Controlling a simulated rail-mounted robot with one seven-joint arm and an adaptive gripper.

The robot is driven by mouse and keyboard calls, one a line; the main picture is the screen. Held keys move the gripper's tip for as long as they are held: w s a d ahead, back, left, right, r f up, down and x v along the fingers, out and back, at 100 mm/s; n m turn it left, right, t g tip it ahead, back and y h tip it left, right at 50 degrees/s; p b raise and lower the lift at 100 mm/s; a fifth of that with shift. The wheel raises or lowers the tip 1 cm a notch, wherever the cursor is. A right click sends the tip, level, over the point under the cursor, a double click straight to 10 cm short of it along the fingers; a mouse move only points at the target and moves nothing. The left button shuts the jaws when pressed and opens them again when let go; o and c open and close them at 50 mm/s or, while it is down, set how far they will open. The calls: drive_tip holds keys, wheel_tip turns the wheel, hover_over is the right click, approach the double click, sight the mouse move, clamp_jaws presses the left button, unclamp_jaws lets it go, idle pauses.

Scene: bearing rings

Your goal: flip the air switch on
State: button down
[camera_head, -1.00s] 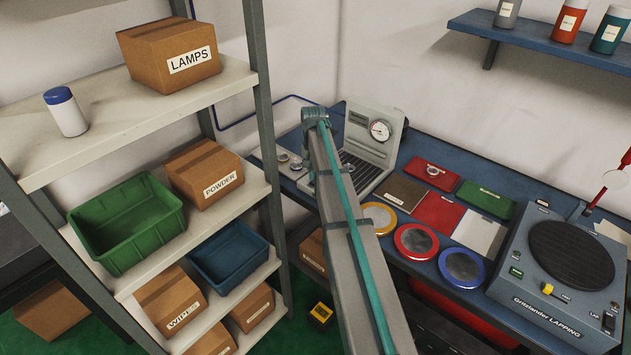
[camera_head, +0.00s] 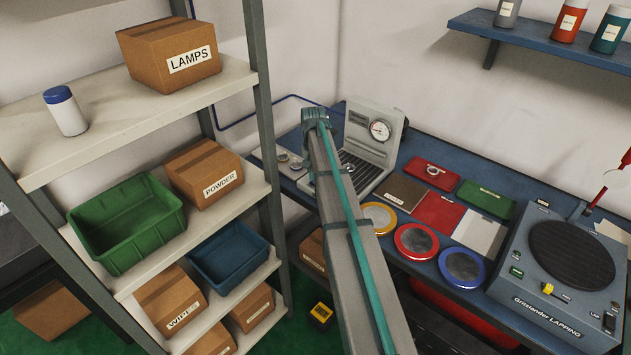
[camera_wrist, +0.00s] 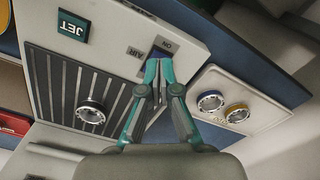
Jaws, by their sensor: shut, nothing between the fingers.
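The air switch (camera_wrist: 161,54) shows in the wrist view as a small dark blue rocker beside the "AIR" and "ON" lettering on a pale panel. My gripper (camera_wrist: 164,72) is shut and empty, with its teal fingertips right at the switch, partly covering it. I cannot tell whether the tips touch it or which way the rocker is tipped. In the head view, the grey machine with a round gauge (camera_head: 365,138) stands at the back of the blue bench. My arm crosses in front of it there, and the switch and fingertips cannot be made out.
A metal ring (camera_wrist: 91,112) lies on the machine's ribbed plate (camera_wrist: 62,88). Two more rings (camera_wrist: 210,102) (camera_wrist: 237,113) lie on a pale tray beside it. Coloured plates, round discs and a lapping machine (camera_head: 560,265) fill the bench to the right. A shelf rack (camera_head: 262,90) stands left.

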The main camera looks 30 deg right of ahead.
sight(314, 182)
drive_tip(key=shift+f+b, duration=0.35)
drive_tip(key=shift+f, duration=0.7)
idle(0.5)
drive_tip(key=shift+r, duration=0.1)
drive_tip(key=shift+r+p, duration=2.05)
drive_tip(key=shift+r, duration=1.4)
